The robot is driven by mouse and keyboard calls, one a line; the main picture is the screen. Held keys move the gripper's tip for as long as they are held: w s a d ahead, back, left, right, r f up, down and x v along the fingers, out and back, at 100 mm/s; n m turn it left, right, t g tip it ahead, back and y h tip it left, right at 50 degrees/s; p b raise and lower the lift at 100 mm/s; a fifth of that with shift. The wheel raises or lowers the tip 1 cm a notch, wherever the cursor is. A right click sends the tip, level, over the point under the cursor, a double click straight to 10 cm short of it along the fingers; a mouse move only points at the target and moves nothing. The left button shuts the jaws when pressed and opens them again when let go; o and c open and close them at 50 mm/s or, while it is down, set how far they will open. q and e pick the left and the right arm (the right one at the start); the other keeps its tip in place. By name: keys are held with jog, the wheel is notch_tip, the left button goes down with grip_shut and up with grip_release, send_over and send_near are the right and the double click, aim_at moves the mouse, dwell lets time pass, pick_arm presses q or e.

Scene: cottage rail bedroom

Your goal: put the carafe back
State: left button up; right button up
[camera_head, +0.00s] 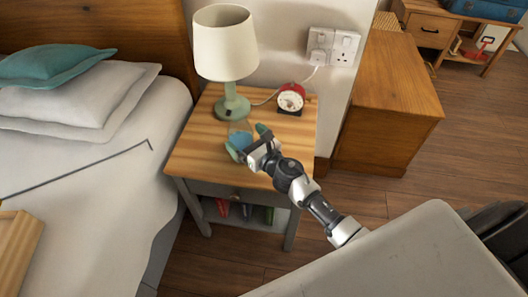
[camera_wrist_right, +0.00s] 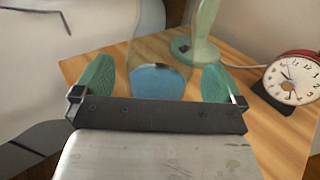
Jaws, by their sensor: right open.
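The carafe (camera_head: 240,138) is clear, with blue in its lower part. It stands on the wooden nightstand (camera_head: 192,150), near the lamp base. In the right wrist view the carafe (camera_wrist_right: 160,82) is upright between the two green finger pads, with a gap on each side. My right gripper (camera_head: 249,143) is open around it at the nightstand's front half; it also shows in the right wrist view (camera_wrist_right: 157,79). The carafe's lower edge is partly hidden by the gripper in the right wrist view. My left gripper is not in view.
A green lamp (camera_head: 226,50) stands behind the carafe, and a red alarm clock (camera_head: 291,98) is to the right. Several books (camera_head: 246,212) lie on the shelf below. The bed (camera_head: 90,200) is on the left; a wooden cabinet (camera_head: 392,85) is on the right.

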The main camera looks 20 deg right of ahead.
jog(key=v, duration=0.6)
jog(key=shift+s+d, duration=0.1)
jog(key=shift+s, duration=0.05)
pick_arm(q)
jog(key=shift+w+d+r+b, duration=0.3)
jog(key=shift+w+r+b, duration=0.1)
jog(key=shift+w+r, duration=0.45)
pick_arm(e)
jog(key=shift+v, duration=1.95)
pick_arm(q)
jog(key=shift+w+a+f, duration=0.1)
pick_arm(e)
jog(key=shift+r, duration=0.1)
